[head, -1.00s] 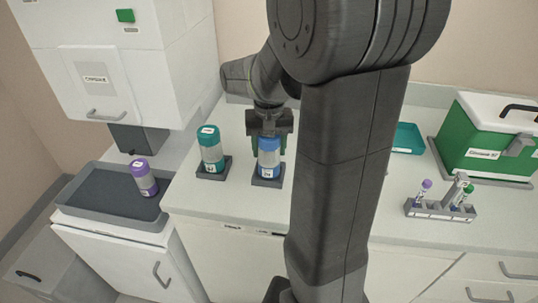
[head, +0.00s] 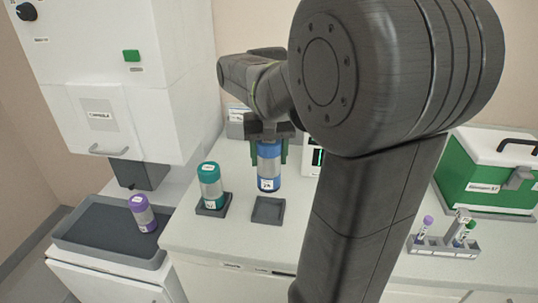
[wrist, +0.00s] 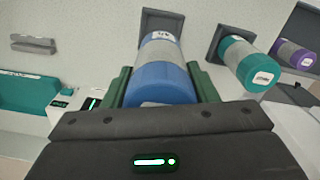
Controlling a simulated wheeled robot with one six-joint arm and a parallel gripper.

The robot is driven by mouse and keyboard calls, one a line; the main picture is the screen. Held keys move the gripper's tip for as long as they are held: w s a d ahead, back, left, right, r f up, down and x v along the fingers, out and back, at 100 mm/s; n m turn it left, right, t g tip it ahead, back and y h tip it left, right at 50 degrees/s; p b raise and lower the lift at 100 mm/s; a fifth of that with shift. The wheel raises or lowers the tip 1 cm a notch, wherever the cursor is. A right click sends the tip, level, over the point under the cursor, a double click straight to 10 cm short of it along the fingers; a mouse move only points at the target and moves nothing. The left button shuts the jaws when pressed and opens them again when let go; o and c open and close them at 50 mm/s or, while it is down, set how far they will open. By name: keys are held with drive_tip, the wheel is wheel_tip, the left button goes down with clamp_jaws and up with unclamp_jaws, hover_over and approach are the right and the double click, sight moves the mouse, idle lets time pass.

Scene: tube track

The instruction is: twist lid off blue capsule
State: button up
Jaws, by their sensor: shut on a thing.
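The blue capsule (head: 269,167), with blue ends and a grey middle band, hangs upright in my gripper (head: 269,150), above its empty square dark holder (head: 268,211). My gripper is shut on the capsule's upper blue end, the lid, with one green-padded finger on each side. The lid and body still look joined. In the wrist view the blue capsule (wrist: 162,75) sits between the fingers of my gripper (wrist: 162,88), its labelled far end near the holder (wrist: 180,22). My dark arm covers part of the counter.
A teal capsule (head: 210,183) stands in a holder just left. A purple capsule (head: 142,212) stands on the dark tray (head: 90,240) under the white machine (head: 120,80). A tube rack (head: 445,245) and green box (head: 485,178) are on the right.

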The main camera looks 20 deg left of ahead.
sight(269, 178)
drive_tip(key=n, duration=0.2)
drive_tip(key=f+n+p, duration=0.1)
drive_tip(key=n, duration=0.2)
drive_tip(key=shift+w, duration=0.15)
drive_tip(key=n, duration=0.2)
drive_tip(key=f+n+p, duration=0.1)
drive_tip(key=n, duration=0.2)
drive_tip(key=shift+w+a+f, duration=0.1)
drive_tip(key=n, duration=0.3)
drive_tip(key=f+n+p, duration=0.1)
drive_tip(key=n, duration=0.2)
drive_tip(key=shift+f, duration=0.2)
drive_tip(key=n, duration=0.2)
drive_tip(key=f+n+p, duration=0.1)
drive_tip(key=n, duration=0.2)
drive_tip(key=shift+f, duration=0.15)
